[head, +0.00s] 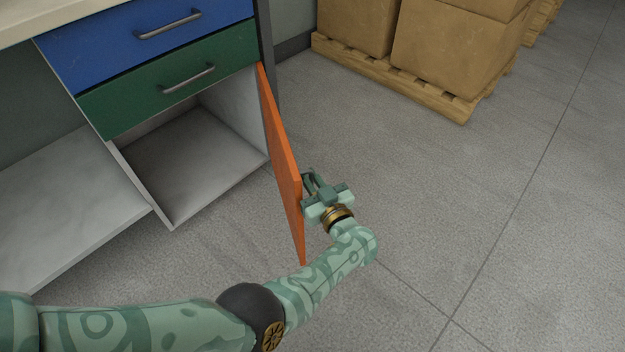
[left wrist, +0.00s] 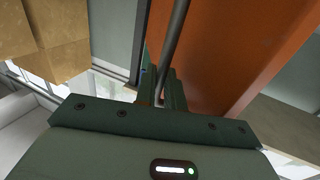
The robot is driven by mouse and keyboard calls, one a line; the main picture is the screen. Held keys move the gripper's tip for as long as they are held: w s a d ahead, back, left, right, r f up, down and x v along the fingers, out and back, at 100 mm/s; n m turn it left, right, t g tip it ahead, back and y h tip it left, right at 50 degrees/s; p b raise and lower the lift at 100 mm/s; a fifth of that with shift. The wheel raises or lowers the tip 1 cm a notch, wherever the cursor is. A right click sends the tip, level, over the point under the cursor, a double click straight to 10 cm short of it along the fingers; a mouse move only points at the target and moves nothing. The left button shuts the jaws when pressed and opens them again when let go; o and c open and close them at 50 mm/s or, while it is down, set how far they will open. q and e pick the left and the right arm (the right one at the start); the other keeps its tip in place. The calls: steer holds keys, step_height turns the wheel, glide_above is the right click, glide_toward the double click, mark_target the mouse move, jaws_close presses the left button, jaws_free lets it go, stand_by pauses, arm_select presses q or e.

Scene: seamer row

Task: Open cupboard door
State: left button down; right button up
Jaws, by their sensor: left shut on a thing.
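The orange cupboard door (head: 283,160) stands swung wide open, seen nearly edge-on in the head view, hinged at the right side of the cupboard. The cupboard compartment (head: 190,160) behind it shows empty. My left gripper (head: 309,180) is at the door's outer face, on the right of the door. In the left wrist view the left gripper (left wrist: 165,92) is shut on the grey bar handle (left wrist: 176,40), beside the orange door (left wrist: 225,45). My right gripper is in neither view.
A blue drawer (head: 140,40) and a green drawer (head: 170,85) sit above the compartment. A pale shelf (head: 60,200) lies to its left. Cardboard boxes (head: 450,45) stand on a wooden pallet (head: 400,85) at the back. The grey floor to the right is clear.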

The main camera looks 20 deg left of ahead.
arm_select(q)
steer(key=shift+w+d+g, duration=0.3)
steer(key=shift+w+d, duration=0.05)
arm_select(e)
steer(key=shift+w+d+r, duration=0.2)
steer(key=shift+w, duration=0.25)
arm_select(q)
steer(key=c, duration=1.6)
jaws_free()
steer(key=shift+c, duration=0.2)
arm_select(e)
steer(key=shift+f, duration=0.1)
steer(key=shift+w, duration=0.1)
